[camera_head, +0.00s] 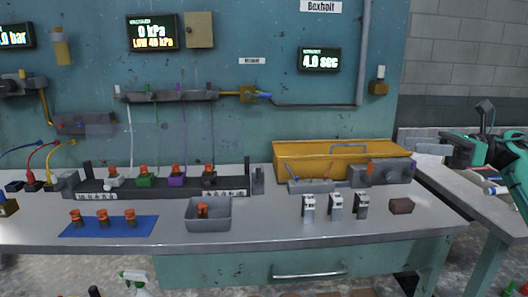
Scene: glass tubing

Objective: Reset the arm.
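My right arm (515,165), teal and dark, comes in at the right edge of the head view. Its dark gripper (460,150) is small and partly overlaps other things there, so I cannot tell whether its fingers are open or shut. It is to the right of the main workbench (330,232), over or near the side table (455,192), and apart from the items on the bench. I see nothing clearly held in it. My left arm and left gripper are not in view.
On the bench, orange-capped pieces stand on a blue mat (90,232), near a grey bin (221,222) holding another. A dark rack (128,188), a yellow case (310,157), several white-grey blocks (335,207) and a brown block (402,205) stand around. The front strip is clear.

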